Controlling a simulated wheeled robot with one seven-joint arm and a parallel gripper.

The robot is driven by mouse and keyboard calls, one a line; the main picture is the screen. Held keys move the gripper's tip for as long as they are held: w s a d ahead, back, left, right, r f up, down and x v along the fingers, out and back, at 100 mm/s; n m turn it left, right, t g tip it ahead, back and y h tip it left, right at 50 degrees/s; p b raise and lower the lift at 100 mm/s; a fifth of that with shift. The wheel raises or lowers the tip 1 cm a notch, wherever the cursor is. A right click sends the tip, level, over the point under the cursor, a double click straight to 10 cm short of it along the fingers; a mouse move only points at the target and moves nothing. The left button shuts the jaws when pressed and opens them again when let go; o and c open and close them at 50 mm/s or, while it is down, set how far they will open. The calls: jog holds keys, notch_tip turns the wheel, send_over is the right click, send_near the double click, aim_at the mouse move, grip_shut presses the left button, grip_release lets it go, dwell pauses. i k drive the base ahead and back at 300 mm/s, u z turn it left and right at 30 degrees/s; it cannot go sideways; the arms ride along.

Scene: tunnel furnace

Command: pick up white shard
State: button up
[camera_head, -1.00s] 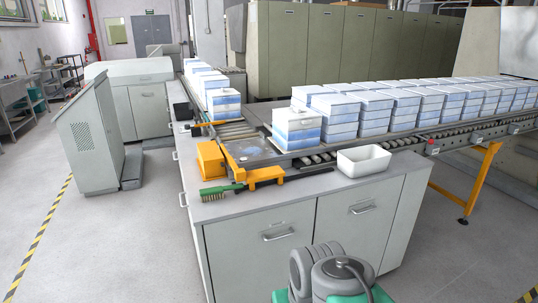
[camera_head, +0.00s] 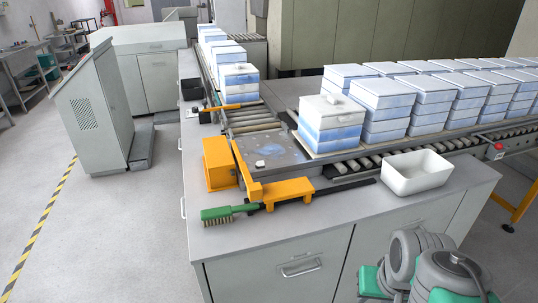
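A small white shard (camera_head: 261,163) lies on the grey metal transfer plate (camera_head: 285,153) at the corner of the conveyor. A pale blue-white smear marks the plate near it. Another small white piece (camera_head: 334,98) seems to lie on top of the nearest box stack; it is too small to tell what it is. Part of my arm, grey and green, shows at the bottom right, well apart from the shard. My gripper is not in view.
Orange blocks and a bar (camera_head: 285,191) edge the plate's near side. A green-handled brush (camera_head: 230,213) lies in front. A white bin (camera_head: 417,172) stands to the right on the grey counter. Stacked blue-white boxes (camera_head: 332,122) line the rollers behind. The front counter (camera_head: 330,215) has free room.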

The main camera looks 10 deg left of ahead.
aim_at(259, 164)
jog(key=u, duration=0.4)
jog(key=i, duration=1)
jog(key=u, duration=0.5)
